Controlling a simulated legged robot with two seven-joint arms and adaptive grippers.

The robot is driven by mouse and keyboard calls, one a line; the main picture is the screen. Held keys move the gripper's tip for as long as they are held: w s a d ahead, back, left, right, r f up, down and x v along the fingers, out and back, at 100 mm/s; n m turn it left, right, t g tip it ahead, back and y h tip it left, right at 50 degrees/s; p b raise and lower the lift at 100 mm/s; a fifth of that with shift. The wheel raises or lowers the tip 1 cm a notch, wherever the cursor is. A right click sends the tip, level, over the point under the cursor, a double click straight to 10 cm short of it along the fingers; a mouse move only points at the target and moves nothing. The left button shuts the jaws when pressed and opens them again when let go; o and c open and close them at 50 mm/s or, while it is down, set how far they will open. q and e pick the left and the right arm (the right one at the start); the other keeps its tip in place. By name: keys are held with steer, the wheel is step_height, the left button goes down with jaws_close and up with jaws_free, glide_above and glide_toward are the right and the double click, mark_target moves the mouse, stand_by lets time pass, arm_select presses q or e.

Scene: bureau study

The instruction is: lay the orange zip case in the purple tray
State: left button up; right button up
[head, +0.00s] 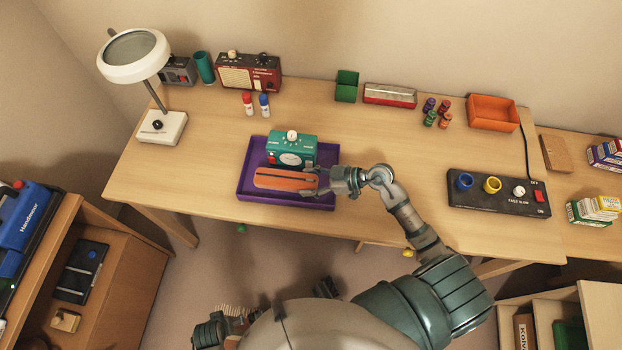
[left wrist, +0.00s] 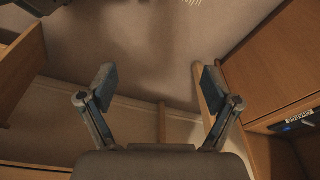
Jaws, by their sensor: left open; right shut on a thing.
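The orange zip case (head: 284,179) is in the head view, lying flat or nearly so over the front part of the purple tray (head: 243,186). I cannot tell whether it touches the tray floor. My right gripper (head: 322,181) is shut on the right end of the case, at the tray's right side. My left gripper is open and empty in the left wrist view (left wrist: 156,80), with floor and wooden furniture in front of it. The fingertips of the right gripper are partly hidden by its own links.
A teal device with a dial (head: 291,149) stands at the tray's back part, just behind the case. A white magnifier lamp (head: 161,127) stands at the left. A black control box (head: 498,193) is at the right. Red and blue bottles (head: 256,105) stand behind the tray.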

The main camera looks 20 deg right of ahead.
steer(key=shift+f+b, duration=0.6)
steer(key=shift+b, duration=0.2)
steer(key=shift+d+f, duration=0.15)
steer(key=shift+d, duration=0.15)
steer(key=shift+a, duration=0.4)
steer(key=o, duration=1.3)
steer(key=shift+a, duration=0.1)
arm_select(q)
step_height(320, 180, up, 6)
steer(key=shift+s, duration=0.15)
arm_select(e)
steer(key=shift+o, duration=1.1)
steer(key=shift+d, duration=0.4)
arm_select(q)
steer(key=shift+a, duration=0.15)
arm_select(e)
steer(key=shift+a, duration=0.25)
